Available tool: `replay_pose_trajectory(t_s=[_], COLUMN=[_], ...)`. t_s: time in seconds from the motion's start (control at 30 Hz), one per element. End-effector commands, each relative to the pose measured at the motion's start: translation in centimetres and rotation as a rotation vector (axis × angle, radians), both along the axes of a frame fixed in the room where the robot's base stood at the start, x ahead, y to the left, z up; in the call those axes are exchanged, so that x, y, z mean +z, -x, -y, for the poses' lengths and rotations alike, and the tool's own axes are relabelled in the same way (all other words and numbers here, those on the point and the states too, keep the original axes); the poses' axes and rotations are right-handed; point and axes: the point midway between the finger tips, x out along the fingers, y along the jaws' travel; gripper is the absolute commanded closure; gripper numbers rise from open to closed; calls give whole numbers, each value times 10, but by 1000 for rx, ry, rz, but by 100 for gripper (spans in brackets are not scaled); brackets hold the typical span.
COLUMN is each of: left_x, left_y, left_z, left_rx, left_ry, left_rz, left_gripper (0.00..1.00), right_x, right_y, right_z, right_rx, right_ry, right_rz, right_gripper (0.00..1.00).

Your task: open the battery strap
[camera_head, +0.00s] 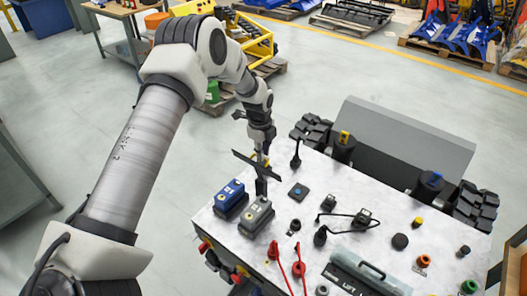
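My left arm comes in from the left, and my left gripper (262,172) points down over the near left part of the white-topped carrier (330,190). A thin dark strip (243,158) crosses the gripper at a slant. I cannot tell whether this is the battery strap or whether the gripper holds it. A blue battery block (229,196) and a grey battery block (258,214) stand side by side on the top, just below and left of the gripper. The fingers are too small and dark to read. My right gripper is not in view.
Red-handled tools (298,268), black cabled parts (362,218) and coloured knobs (423,261) are spread over the top. A grey handled case (365,275) lies at the near edge. Dark tracks (477,207) and a grey panel (405,140) border the far side.

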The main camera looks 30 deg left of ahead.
Motion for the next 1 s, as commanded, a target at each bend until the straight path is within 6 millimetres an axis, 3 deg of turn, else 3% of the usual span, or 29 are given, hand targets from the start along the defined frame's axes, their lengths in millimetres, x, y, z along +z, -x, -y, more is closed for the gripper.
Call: replay_pose_trajectory(t_s=[0.57,1.0], left_x=[54,79], left_y=[3,6], left_z=[-1,-1], left_rx=[1,0], left_ry=[0,0], left_rz=[3,2], left_gripper=[79,79], right_x=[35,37], right_y=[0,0], right_z=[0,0], right_rx=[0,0], right_ry=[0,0], right_rz=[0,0], right_gripper=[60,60])
